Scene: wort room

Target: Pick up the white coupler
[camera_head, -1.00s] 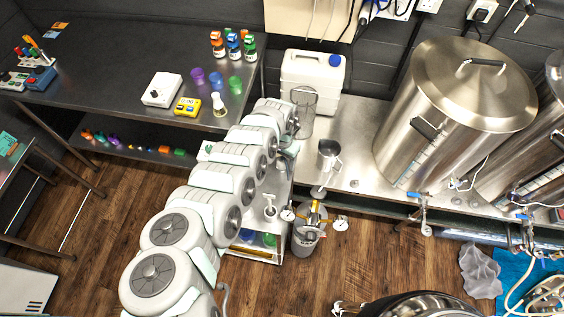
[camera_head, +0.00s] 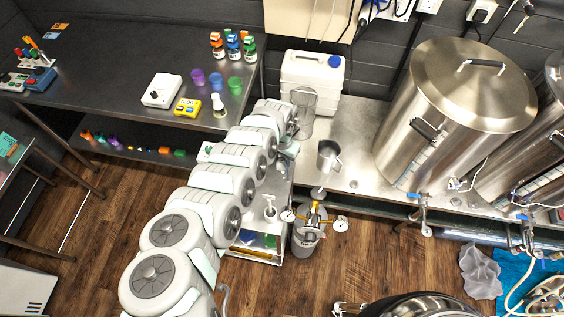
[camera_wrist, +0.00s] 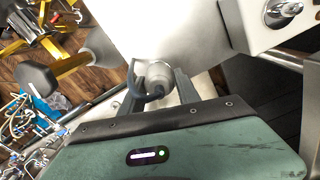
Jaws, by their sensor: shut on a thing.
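A small pale grey-white round piece, which I take to be the white coupler (camera_wrist: 157,72), sits between my fingers in the wrist view. My gripper (camera_wrist: 158,88) is shut on it, one dark finger on each side. The lower part of the piece is hidden by the fingers and the gripper body. In the head view my arm reaches up to the small metal cart, and its end lies near the cart's top. The coupler cannot be made out there.
A gas cylinder (camera_head: 305,240) with gauges stands right of the cart. A steel pitcher (camera_head: 328,156), a clear jug (camera_head: 302,112) and a white canister (camera_head: 312,78) stand on the steel bench (camera_head: 360,130). A large kettle (camera_head: 450,110) stands farther right. A dark table (camera_head: 110,60) is at left.

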